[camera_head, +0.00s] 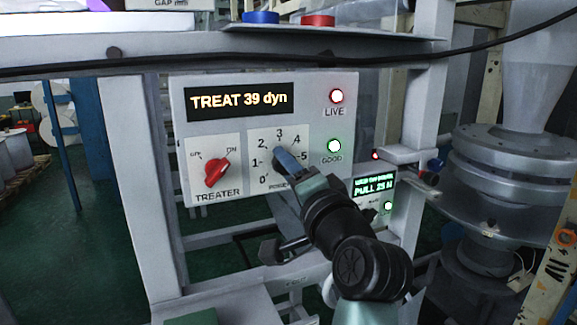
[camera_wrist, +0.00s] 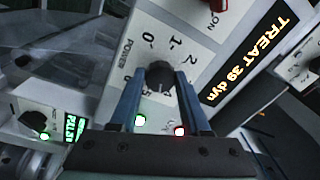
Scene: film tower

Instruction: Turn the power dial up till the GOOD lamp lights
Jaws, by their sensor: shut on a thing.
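The dark power dial (camera_wrist: 159,74) sits on the white control panel (camera_head: 310,84), with a scale from 0 to 5 around it. My gripper (camera_wrist: 158,88) is shut on the dial, one blue finger on each side. In the head view my gripper (camera_head: 289,161) covers most of the dial, and I cannot read its pointer surely. The display (camera_head: 239,101) reads TREAT 39 dyn.
The LIVE lamp (camera_head: 336,96) glows red above GOOD. A red TREATER switch (camera_head: 217,172) is left of the dial. A small green display (camera_head: 375,186) reading PULL is at lower right. A cable (camera_head: 250,57) crosses above the panel. Metal frame posts stand on both sides.

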